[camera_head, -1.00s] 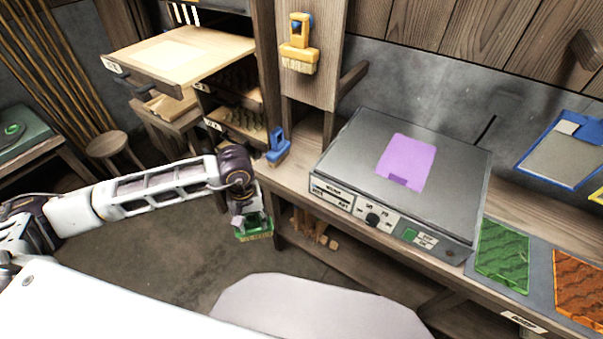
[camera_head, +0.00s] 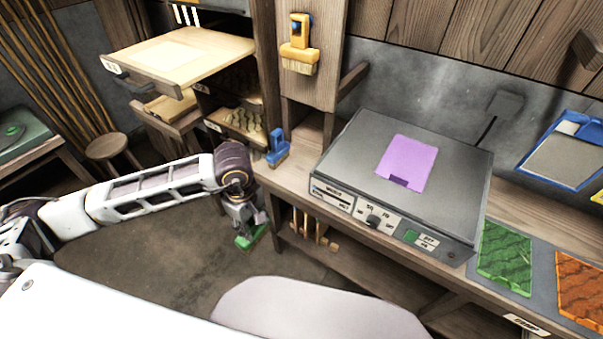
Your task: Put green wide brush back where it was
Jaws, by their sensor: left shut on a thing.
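My left gripper (camera_head: 247,222) points down just off the left end of the workbench (camera_head: 290,180). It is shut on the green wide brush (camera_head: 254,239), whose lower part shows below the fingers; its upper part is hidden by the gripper. The brush hangs over the floor, apart from the bench. A blue brush (camera_head: 278,148) stands on the bench's left end. A yellow brush (camera_head: 300,45) hangs on the wooden post above it. My right gripper is not in view.
A grey box machine (camera_head: 340,150) with a purple sheet (camera_head: 407,163) on top fills the bench middle. Green (camera_head: 505,258) and orange (camera_head: 580,285) plates lie to its right. A shelf with pulled-out trays (camera_head: 180,58) stands behind left. A round stool (camera_head: 107,147) is farther left.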

